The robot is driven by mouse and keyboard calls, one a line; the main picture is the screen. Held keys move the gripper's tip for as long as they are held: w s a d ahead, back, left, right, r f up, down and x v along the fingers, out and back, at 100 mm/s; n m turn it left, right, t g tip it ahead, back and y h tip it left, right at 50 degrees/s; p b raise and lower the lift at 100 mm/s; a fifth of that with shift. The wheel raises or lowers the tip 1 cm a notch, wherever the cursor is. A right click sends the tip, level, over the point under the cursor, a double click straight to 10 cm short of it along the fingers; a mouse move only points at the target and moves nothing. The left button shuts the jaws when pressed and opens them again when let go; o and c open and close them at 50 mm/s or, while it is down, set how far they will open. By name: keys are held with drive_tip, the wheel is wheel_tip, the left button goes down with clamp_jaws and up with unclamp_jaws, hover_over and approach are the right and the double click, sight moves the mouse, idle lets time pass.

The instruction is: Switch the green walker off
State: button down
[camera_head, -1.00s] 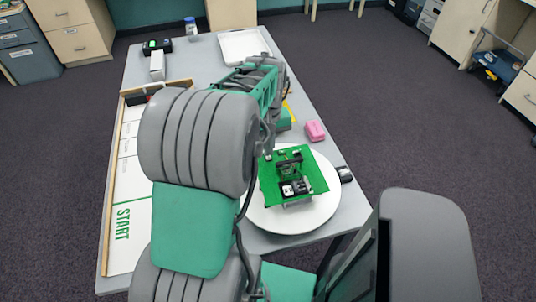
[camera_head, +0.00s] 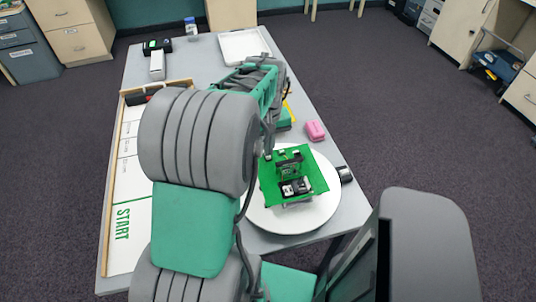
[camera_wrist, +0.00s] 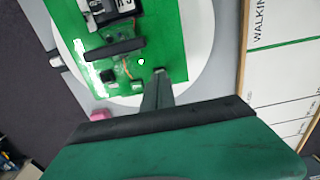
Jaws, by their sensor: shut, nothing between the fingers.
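The green walker (camera_head: 314,177) sits on a white round disc (camera_head: 265,219) at the table's right front side. It has a flat green plate carrying a black-and-white box and a dark raised frame. The wrist view shows the walker's green plate (camera_wrist: 165,30) from above, with a black bar (camera_wrist: 114,49), a circuit board and a small bright white spot. I cannot tell which part is the switch. My gripper (camera_wrist: 158,74) is shut and empty, its tips over or beside the plate's edge; contact is unclear. In the head view my arm hides most of it.
A pink block (camera_head: 315,131) lies behind the disc, and a small dark-and-silver object (camera_head: 345,174) lies at its right. A START track board (camera_head: 127,240) runs along the table's left side. A white tray (camera_head: 243,45) stands at the far end.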

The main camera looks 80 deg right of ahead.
drive_tip(key=shift+f+b, duration=0.6)
drive_tip(key=shift+f, duration=0.45)
drive_tip(key=shift+a+r, duration=0.1)
wheel_tip(320, 180, up, 7)
drive_tip(key=p, duration=0.5)
idle(0.4)
